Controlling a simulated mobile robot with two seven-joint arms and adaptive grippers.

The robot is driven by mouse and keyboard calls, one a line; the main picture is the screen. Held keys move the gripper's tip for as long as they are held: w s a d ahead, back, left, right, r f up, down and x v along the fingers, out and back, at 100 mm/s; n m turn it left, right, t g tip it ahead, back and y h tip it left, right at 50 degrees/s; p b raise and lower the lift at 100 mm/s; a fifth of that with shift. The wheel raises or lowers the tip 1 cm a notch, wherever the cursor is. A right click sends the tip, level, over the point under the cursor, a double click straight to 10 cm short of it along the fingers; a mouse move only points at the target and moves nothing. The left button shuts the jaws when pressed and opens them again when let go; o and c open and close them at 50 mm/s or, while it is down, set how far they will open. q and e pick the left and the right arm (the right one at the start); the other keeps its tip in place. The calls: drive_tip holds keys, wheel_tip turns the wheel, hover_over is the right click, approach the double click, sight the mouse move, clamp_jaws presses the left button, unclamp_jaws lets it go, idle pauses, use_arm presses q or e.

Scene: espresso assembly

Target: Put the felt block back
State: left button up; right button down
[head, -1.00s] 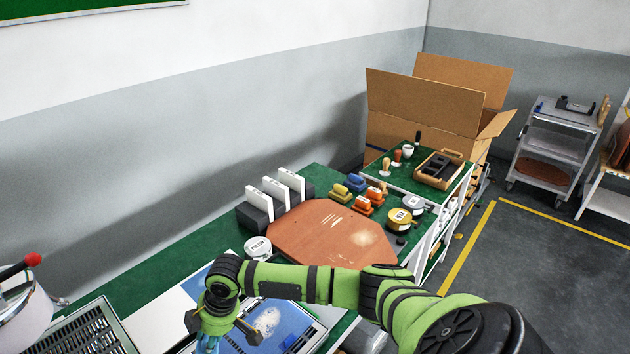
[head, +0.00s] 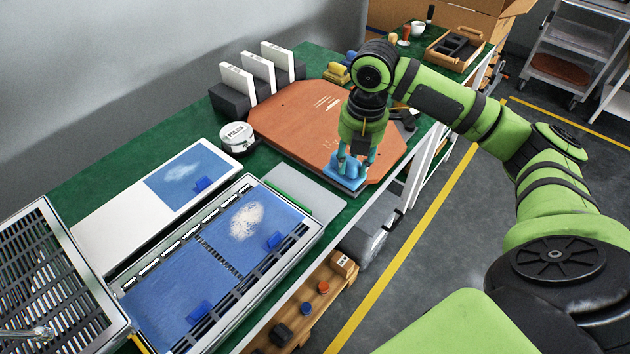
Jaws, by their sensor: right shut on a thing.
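My right gripper (head: 355,160) comes in from the right and is shut on a blue block with a grey underside, which I take to be the felt block (head: 345,174). The block is level, at the near right edge of the brown board (head: 290,125). I cannot tell whether it touches the board or the bench top. The gripper and wrist hide part of the board's right side and most of the coloured blocks behind it. A yellow block (head: 336,73) shows just left of my wrist. My left gripper is not in view.
A white tin (head: 236,137) stands left of the board, with white upright plates (head: 270,68) in a dark rack behind. A frame with blue sheets (head: 250,226) lies in front. A wooden tray (head: 455,47) sits at the back. The board's middle is clear.

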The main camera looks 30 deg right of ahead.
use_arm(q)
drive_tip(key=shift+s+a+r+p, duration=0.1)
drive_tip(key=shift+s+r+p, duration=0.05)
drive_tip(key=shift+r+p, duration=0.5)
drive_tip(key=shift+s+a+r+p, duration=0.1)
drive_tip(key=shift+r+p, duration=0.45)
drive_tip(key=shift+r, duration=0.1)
use_arm(e)
drive_tip(key=shift+w+a+f, duration=1)
drive_tip(key=shift+w+f, duration=0.5)
drive_tip(key=shift+f, duration=0.25)
drive_tip(key=shift+w+a+f, duration=0.95)
drive_tip(key=shift+w+f, duration=0.55)
drive_tip(key=shift+f, duration=0.2)
drive_tip(key=shift+w+a+f, duration=1)
drive_tip(key=shift+w+f, duration=0.5)
drive_tip(key=shift+f, duration=0.25)
drive_tip(key=c, duration=0.9)
unclamp_jaws()
drive_tip(key=shift+f, duration=0.15)
drive_tip(key=shift+o, duration=0.2)
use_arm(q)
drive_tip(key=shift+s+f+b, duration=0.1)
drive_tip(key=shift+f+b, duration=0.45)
use_arm(e)
wheel_tip(320, 180, up, 12)
drive_tip(key=shift+s+d+r, duration=0.2)
drive_tip(key=shift+s, duration=0.1)
